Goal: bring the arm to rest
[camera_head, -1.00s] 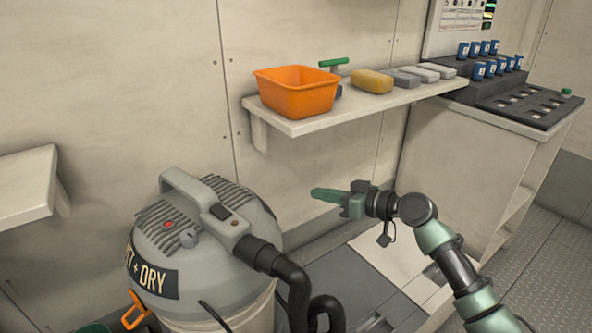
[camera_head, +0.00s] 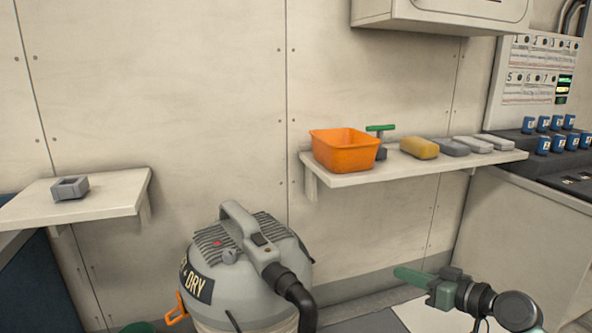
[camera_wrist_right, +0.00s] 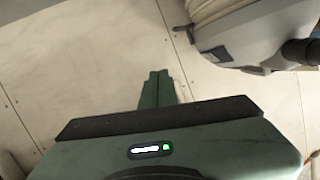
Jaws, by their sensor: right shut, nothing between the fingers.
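My right gripper (camera_head: 412,277) is at the lower right of the head view, its green fingers together and empty, pointing left. It hangs below and in front of the shelf, to the right of the vacuum, touching nothing that I can see. The right wrist view shows the closed fingers (camera_wrist_right: 157,88) against the pale wall panels. My right arm comes in from the lower right corner of the head view. My left gripper is not in view.
A grey wet-dry vacuum (camera_head: 252,262) stands left of the gripper. The wall shelf (camera_head: 345,180) bears an orange bin (camera_head: 345,152), a green-handled tool (camera_head: 380,129), a yellow sponge (camera_head: 419,148) and grey blocks (camera_head: 447,147). A left shelf (camera_head: 110,194) holds a small grey box (camera_head: 70,188).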

